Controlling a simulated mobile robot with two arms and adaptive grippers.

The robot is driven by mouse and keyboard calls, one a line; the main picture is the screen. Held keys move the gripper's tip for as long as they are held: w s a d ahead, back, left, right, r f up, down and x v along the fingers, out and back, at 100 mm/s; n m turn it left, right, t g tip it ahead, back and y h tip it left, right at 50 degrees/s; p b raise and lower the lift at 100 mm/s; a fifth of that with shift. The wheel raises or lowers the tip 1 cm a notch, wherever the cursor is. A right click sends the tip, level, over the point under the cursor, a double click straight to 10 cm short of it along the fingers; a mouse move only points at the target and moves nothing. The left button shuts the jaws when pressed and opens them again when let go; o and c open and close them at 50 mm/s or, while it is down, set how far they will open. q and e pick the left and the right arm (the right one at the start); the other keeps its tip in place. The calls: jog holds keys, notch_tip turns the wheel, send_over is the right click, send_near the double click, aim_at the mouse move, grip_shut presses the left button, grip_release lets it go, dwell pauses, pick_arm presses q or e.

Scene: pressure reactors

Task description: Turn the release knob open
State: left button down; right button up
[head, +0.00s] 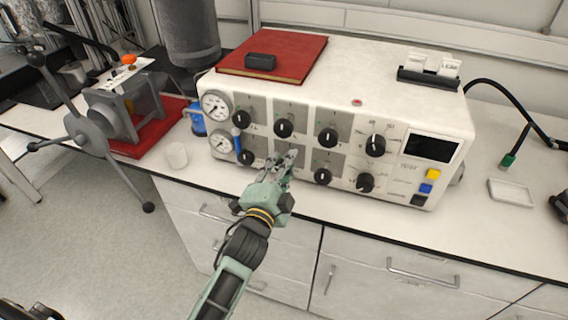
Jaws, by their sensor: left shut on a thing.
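A white control box (400,88) stands on the bench, with two rows of black knobs on its front panel. My left gripper (287,160) is at the lower row, second column from the left, with its fingers shut around a knob there. The fingers hide most of that knob, so its pointer direction cannot be seen. The labels are too small to read, so I cannot tell by name which one is the release knob. My right gripper is not in view.
Neighbouring knobs sit close by: one on the left (247,158), one on the right (323,176) and one above (284,127). Two gauges (215,105) are at the panel's left end. A red book (290,45) lies on top.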

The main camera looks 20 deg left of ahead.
pick_arm(q)
jog(key=n, duration=0.2)
jog(key=n+p, duration=0.2)
jog(key=n, duration=0.1)
jog(key=shift+s+d+f+n, duration=0.1)
jog(key=shift+d+f+n, duration=0.15)
jog(key=shift+f+n, duration=0.05)
jog(key=n+p, duration=0.2)
jog(key=n, duration=0.1)
jog(key=shift+d+n, duration=0.1)
jog(key=shift+n, duration=0.6)
jog(key=c, duration=1.7)
grip_release()
jog(key=shift+c, duration=0.2)
jog(key=shift+o, duration=1.1)
jog(key=shift+d+r, duration=0.1)
jog(key=shift+d, duration=0.1)
jog(key=shift+a+r, duration=0.1)
jog(key=shift+a, duration=0.1)
